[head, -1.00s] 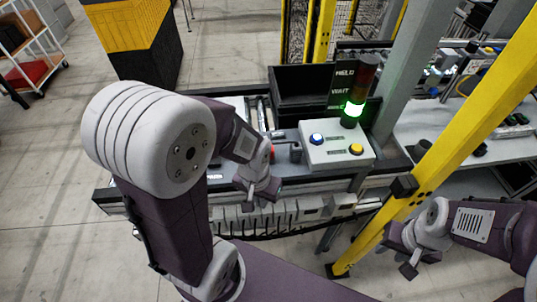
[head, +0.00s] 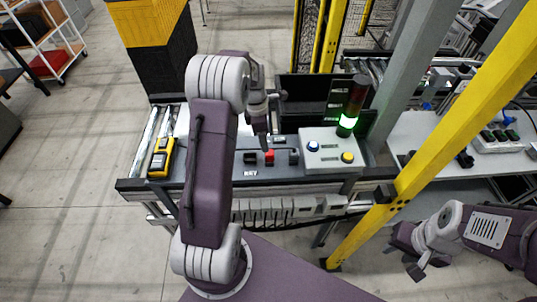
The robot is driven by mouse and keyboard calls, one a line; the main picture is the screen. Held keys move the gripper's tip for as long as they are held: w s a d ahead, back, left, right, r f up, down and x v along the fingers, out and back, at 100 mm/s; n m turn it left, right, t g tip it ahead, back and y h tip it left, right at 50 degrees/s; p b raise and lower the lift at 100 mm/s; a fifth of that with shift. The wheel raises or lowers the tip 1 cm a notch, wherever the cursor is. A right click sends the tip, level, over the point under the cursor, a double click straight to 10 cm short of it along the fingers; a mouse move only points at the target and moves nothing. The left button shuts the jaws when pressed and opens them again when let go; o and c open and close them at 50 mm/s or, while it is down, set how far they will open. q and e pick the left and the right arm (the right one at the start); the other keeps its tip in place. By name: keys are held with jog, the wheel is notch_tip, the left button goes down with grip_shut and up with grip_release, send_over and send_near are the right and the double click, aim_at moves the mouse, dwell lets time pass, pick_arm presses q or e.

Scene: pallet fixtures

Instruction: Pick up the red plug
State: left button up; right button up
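The red plug (head: 269,157) is a small red block on the dark bench top, between a black block (head: 250,157) and a dark piece (head: 293,157) by the control box. My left gripper (head: 263,145) points down just above and slightly left of the red plug. Its fingers are small and seen edge-on, so I cannot tell if they are apart or touch the plug. My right gripper (head: 403,264) is open and empty, low at the right, far from the plug.
A white control box (head: 328,158) with blue and yellow buttons and a green-lit signal tower (head: 349,115) stands right of the plug. A black bin (head: 300,90) is behind. A yellow handheld device (head: 161,157) lies at the left. A yellow post (head: 440,130) rises at the right.

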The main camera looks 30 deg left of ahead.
aim_at(270, 153)
pick_arm(q)
jog(key=shift+w+d+f+p, duration=0.1)
jog(key=shift+d+f+p, duration=0.35)
jog(key=shift+f, duration=0.6)
jog(key=shift+d+f, duration=0.2)
jog(key=shift+d, duration=0.15)
jog(key=shift+w+d+f, duration=0.1)
notch_tip(270, 153, down, 4)
jog(key=shift+f+p, duration=0.1)
jog(key=shift+p, duration=1.05)
jog(key=shift+f, duration=0.45)
jog(key=shift+d, duration=0.2)
jog(key=c, duration=0.3)
grip_shut()
pick_arm(e)
jog(key=r, duration=0.3)
jog(key=shift+d+r, duration=0.2)
jog(key=shift+d, duration=0.2)
